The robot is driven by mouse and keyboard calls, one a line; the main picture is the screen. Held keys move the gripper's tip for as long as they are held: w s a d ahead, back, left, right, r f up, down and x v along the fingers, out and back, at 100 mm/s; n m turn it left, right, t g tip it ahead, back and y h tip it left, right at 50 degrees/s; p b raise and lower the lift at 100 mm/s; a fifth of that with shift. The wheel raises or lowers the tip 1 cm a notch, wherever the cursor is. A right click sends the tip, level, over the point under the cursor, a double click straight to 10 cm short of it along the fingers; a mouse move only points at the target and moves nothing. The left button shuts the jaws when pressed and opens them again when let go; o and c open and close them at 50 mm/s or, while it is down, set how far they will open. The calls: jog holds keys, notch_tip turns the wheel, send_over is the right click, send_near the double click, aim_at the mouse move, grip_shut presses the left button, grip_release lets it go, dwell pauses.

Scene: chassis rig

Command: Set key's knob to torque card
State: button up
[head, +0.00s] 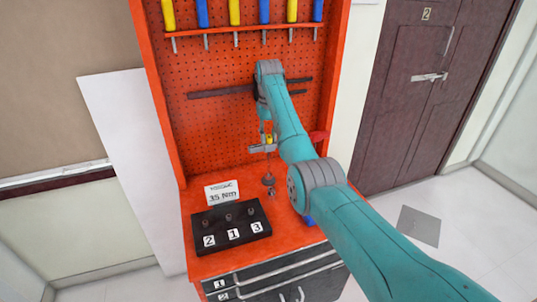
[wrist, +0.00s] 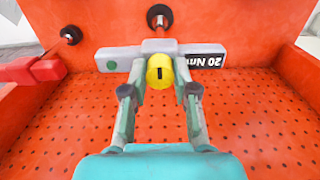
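The grey key (wrist: 115,58) lies crosswise ahead of my gripper in the wrist view. Its round yellow knob (wrist: 159,71) has a dark slot that looks upright. The black display (wrist: 205,62) on its right end reads 20 Nm, upside down tilt aside. The key (head: 260,149) is small below my gripper (head: 268,132) in the head view. The white torque card (head: 222,192) stands on the bench and reads 35 Nm. My gripper (wrist: 159,75) has a finger on each side of the knob, apparently closed against it. What supports the key is unclear.
A black block (head: 231,226) with tags 2, 1 and 3 stands on the orange bench. Dark round parts (head: 269,181) stand below the key. A red part (wrist: 30,70) lies left of the key in the wrist view. The pegboard (head: 215,120) rises behind, with handled tools above.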

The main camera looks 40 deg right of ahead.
dwell(0.4)
jog(key=m, duration=1.1)
jog(key=o, duration=0.7)
jog(key=n, duration=1.1)
